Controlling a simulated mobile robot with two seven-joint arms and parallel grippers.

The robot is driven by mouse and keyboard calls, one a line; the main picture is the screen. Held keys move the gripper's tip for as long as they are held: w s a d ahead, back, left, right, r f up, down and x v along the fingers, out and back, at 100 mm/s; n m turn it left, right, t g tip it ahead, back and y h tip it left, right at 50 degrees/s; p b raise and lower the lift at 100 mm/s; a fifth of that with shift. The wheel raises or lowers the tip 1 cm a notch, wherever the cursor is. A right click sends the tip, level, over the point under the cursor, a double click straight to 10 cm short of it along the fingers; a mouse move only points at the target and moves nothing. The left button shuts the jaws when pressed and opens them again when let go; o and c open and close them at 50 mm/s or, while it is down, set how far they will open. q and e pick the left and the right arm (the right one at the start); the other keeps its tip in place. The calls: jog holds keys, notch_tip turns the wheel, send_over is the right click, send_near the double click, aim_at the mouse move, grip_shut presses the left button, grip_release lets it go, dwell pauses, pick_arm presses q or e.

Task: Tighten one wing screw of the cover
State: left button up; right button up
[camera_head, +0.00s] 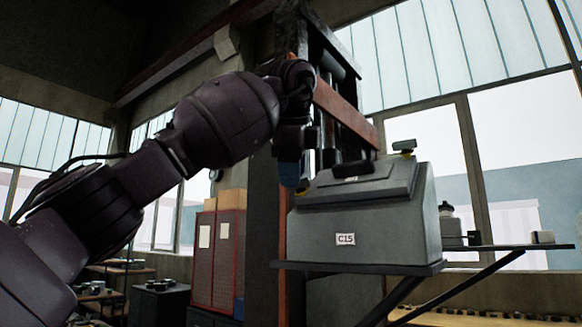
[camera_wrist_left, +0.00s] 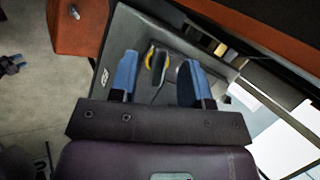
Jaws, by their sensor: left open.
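The grey cover (camera_head: 370,215) is a box with a sloped top and a "C15" label, standing on a dark shelf. My left gripper points down there with blue fingers. In the left wrist view the fingers of the left gripper (camera_wrist_left: 159,78) are apart, and the yellow wing screw (camera_wrist_left: 149,56) shows between them. I cannot tell whether they touch it. My right gripper is not in view.
The dark shelf (camera_head: 360,267) runs right, carrying a small bottle-like item (camera_head: 447,222) and a small block (camera_head: 543,237). A dark press-like frame with an orange beam (camera_head: 345,115) stands close behind the cover. Red cabinets (camera_head: 218,255) are at the back left.

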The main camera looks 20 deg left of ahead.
pick_arm(q)
jog(key=shift+w+d+f, duration=0.2)
jog(key=shift+w+f, duration=0.25)
jog(key=shift+f, duration=0.25)
